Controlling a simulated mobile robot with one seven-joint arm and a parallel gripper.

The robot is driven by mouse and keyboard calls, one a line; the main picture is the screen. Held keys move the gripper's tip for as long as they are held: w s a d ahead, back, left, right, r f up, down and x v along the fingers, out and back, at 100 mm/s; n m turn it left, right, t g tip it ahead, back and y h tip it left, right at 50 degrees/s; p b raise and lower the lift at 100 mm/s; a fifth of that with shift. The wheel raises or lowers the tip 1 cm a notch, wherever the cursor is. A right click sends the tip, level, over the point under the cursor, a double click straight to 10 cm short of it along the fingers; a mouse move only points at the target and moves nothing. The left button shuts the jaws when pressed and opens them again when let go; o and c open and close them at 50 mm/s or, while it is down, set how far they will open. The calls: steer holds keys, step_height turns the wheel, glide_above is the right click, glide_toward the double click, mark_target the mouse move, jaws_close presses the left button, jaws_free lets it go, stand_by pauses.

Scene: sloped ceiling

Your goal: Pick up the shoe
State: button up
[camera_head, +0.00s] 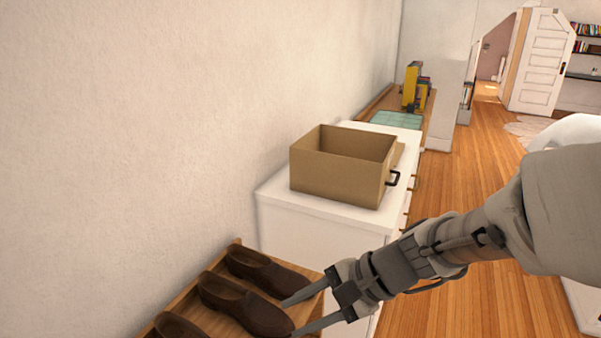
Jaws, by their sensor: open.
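Brown loafer-style shoes lie side by side on a wooden shelf (200,286) at the lower left. The far shoe (266,268) is nearest the white cabinet. The middle shoe (244,304) points its toe toward my gripper. A third shoe (177,327) is cut off by the bottom edge. My gripper (288,318) is open and empty of anything I can see. Its two fingers reach in from the right, at the toe end of the middle shoe, one finger on each side in the picture. I cannot tell whether they touch it.
A white cabinet (300,228) stands just behind the shelf, with an open cardboard box (336,178) on top. Farther back is a wooden surface with a green mat (397,119) and yellow books (411,87). A wall runs along the left. Wooden floor on the right is mostly clear.

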steer(key=w+a+f+m+t+y+b, duration=0.1)
steer(key=w+a+f+m+y+b, duration=0.15)
steer(key=w+f+m, duration=0.4)
steer(key=m+t+b, duration=0.2)
steer(key=m+t, duration=0.1)
steer(key=m, duration=0.3)
glide_toward(234, 303)
steer(key=shift+y, duration=0.25)
steer(key=x, duration=0.2)
steer(key=b+x, duration=0.1)
steer(key=x, duration=0.1)
steer(key=shift+w+a+f, duration=0.15)
steer(key=shift+w+f, duration=0.1)
steer(key=shift+f, duration=0.2)
steer(key=shift+b+x, duration=0.7)
steer(key=shift+x, duration=2)
steer(key=shift+s+a+t, duration=0.1)
steer(key=shift+s+t, duration=0.05)
steer(key=shift+t, duration=0.15)
steer(key=shift+c, duration=0.2)
jaws_close()
steer(key=shift+r, duration=0.1)
